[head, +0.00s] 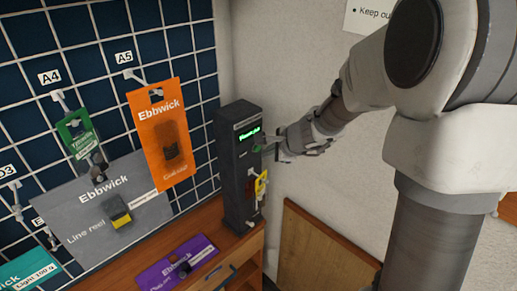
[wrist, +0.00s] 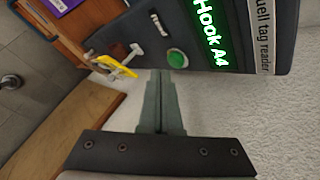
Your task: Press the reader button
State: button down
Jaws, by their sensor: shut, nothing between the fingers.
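The tag reader (head: 236,170) is a tall dark box on the wooden bench beside the pegboard. Its green-lit display reads "Hook A4" in the wrist view (wrist: 210,32). The round green reader button (wrist: 177,59) sits on the same face, beside the display. My gripper (head: 273,148) is shut and empty, at the right side of the reader near display height. In the wrist view its fingertips (wrist: 160,73) lie just beside the button in the picture. I cannot tell whether they touch it.
A yellow tag (head: 261,186) hangs on the reader's face below the button. Packages hang on the grid wall: an orange one (head: 148,120), a green one (head: 75,130) and a grey one (head: 85,215). A purple package (head: 165,273) lies on the bench.

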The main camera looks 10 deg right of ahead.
jog(key=shift+w+a, duration=0.25)
jog(key=shift+w, duration=0.1)
jog(key=shift+w+a, duration=0.3)
jog(key=shift+w, duration=0.05)
dwell(0.8)
jog(key=shift+s, duration=0.1)
jog(key=shift+s+d+b, duration=0.35)
jog(key=shift+s+d, duration=0.15)
jog(key=shift+s, duration=0.15)
jog(key=shift+d, duration=0.1)
jog(key=s+d, duration=0.1)
jog(key=s, duration=0.1)
jog(key=s+d+b, duration=0.1)
jog(key=s, duration=0.1)
jog(key=shift+d, duration=0.4)
